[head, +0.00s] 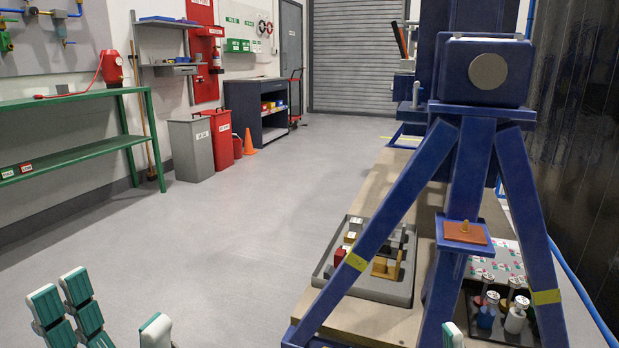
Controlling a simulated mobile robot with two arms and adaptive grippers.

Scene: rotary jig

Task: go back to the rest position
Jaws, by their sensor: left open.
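My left gripper (112,302) is at the bottom left of the head view. Its green and white fingers are spread apart, with nothing between them, over the grey floor. A single green and white fingertip, which looks like part of my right gripper (453,335), shows at the bottom edge, in front of the blue jig stand. The rest of that gripper is out of frame, so its opening cannot be told. The blue rotary jig (466,165) stands on splayed legs at the right, with a round grey disc on its head.
A grey tray (325,262) of parts lies on the wooden bench (372,320) behind the jig's left leg. A dark tray with several capped bottles (515,315) lies at the right. A green shelf (75,165) lines the left wall. The middle floor is clear.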

